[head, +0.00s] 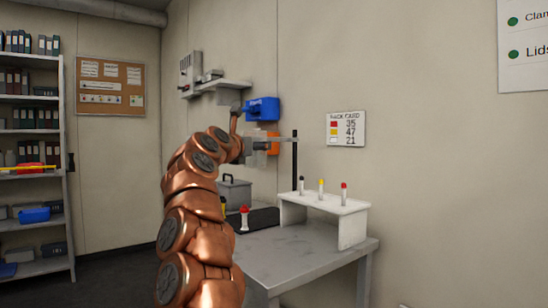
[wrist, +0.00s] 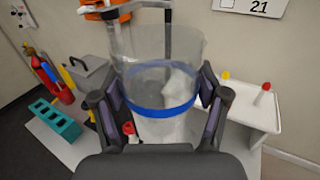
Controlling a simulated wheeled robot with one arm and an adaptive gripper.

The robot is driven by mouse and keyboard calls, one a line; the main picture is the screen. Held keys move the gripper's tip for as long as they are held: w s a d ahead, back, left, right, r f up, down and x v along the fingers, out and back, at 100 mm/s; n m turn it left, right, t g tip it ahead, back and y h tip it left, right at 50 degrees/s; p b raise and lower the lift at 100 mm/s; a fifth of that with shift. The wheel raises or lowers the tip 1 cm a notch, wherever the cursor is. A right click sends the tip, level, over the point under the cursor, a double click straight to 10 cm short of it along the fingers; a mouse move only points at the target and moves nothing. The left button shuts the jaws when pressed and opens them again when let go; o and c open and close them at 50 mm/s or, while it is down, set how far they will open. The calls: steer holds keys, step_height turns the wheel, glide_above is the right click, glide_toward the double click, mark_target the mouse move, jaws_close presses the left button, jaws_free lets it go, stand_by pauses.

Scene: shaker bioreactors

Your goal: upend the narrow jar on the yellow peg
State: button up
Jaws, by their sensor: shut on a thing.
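My gripper (wrist: 160,108) is shut on a clear jar (wrist: 150,60) with a blue band, held in the air. In the head view the jar (head: 258,148) is small and partly behind my arm, so its upright or upended state is hard to tell. The yellow peg (head: 321,185) stands in the middle of a white rack (head: 350,208) on the table, lower and to the right of the jar. The yellow peg's tip (wrist: 225,75) also shows in the wrist view, right of the jar and apart from it.
A black stand rod (head: 295,165) and an orange clamp (head: 273,143) are close to the jar. A grey box (head: 236,194) stands behind my arm. The table's front right (head: 310,258) is clear.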

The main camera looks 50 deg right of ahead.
steer(key=s+d+f+m+g+b, duration=0.1)
steer(key=s+g, duration=0.1)
steer(key=s, duration=0.4)
steer(key=shift+s+f, duration=0.2)
